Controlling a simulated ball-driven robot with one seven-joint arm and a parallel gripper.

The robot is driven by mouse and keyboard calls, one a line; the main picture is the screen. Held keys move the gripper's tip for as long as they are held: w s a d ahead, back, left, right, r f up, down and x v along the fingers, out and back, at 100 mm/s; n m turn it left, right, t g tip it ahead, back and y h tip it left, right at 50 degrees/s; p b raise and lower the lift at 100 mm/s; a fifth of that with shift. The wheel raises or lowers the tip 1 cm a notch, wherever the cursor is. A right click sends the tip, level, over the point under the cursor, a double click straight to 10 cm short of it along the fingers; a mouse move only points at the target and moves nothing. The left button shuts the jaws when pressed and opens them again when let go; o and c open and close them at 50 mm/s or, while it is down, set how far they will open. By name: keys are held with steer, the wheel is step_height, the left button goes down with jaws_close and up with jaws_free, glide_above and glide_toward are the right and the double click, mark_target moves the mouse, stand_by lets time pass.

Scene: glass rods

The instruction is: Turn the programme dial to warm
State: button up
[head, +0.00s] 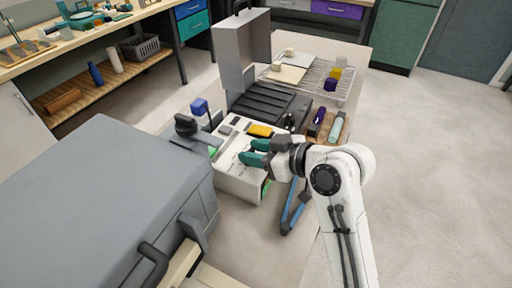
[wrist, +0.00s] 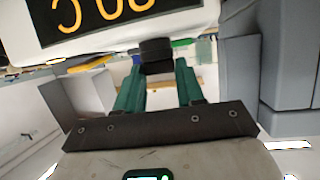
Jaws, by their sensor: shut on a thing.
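My gripper (head: 252,152) has teal fingers that reach over the top of a white control box (head: 238,182). In the wrist view my gripper (wrist: 158,82) is shut on a dark round knob, the programme dial (wrist: 156,52), with one finger on either side. The dial's marks and pointer cannot be read. In the head view my fingers hide the dial. The wrist view also shows a black display (wrist: 95,15) with orange digits on the white box, upside down and cut off by the frame edge.
A large grey box with a handle (head: 100,190) stands at the left, close to the control box. Blue-handled tongs (head: 293,208) lie right of it. Behind are a black ribbed plate (head: 262,105) and a wire rack (head: 325,80) with small blocks.

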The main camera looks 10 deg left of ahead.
steer(key=m+t+h+p, duration=0.2)
steer(key=m+t+p, duration=0.1)
steer(key=m, duration=0.1)
steer(key=shift+s+a+h+p, duration=0.3)
steer(key=shift+s+h, duration=0.05)
steer(key=shift+h, duration=0.05)
steer(key=shift+s+a+f+m+t+h+p, duration=0.1)
steer(key=shift+m+t+h+p, duration=0.7)
steer(key=shift+m+t+h, duration=0.65)
steer(key=shift+f+m+h, duration=0.1)
steer(key=shift+m+h, duration=0.25)
steer(key=o, duration=1)
steer(key=v, duration=1.1)
